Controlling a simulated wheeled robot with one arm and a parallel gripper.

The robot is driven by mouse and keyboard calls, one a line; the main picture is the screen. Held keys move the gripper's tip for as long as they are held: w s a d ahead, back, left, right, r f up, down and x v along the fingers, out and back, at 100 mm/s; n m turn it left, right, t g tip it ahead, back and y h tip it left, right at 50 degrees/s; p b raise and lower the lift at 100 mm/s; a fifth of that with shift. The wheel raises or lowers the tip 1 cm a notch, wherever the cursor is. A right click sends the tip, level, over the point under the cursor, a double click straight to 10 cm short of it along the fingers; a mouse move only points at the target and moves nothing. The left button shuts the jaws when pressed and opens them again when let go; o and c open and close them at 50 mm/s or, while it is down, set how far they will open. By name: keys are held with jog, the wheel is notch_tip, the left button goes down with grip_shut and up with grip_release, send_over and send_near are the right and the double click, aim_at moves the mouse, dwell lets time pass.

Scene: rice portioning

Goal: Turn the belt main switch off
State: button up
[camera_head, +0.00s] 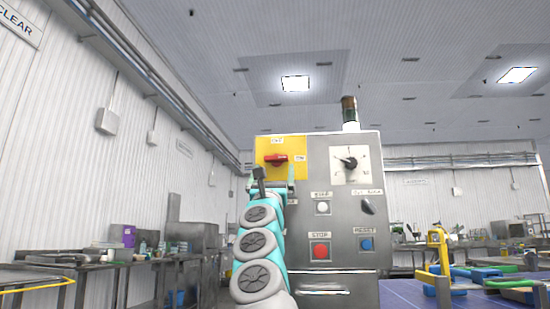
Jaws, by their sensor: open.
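The belt main switch is a red rotary handle (276,159) on a yellow plate (290,145) at the upper left of a grey control box (335,255). The handle lies roughly level, with small labels above it and to its right that are too small to read surely. My gripper (272,178) is open, just below the red handle in the picture, its fingers standing up near the plate's lower edge. I cannot tell whether it touches the handle. My arm hides the box's lower left part.
The box also bears a dial (350,162), a white button (322,207), a black selector (367,206), a red stop button (320,250) and a blue reset button (366,244). A signal lamp (350,112) stands on top. Workbenches line the left wall; a blue surface with yellow parts lies right.

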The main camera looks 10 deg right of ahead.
aim_at(275, 159)
jog(key=p+x, duration=0.5)
jog(key=shift+a+r, duration=0.1)
jog(key=shift+r, duration=0.15)
jog(key=shift+w+d+r+p, duration=0.25)
jog(key=shift+w+p, duration=0.2)
jog(key=shift+p, duration=0.25)
jog(key=shift+c, duration=0.2)
jog(key=c, duration=1)
jog(key=shift+n+y, duration=0.3)
jog(key=shift+c, duration=0.2)
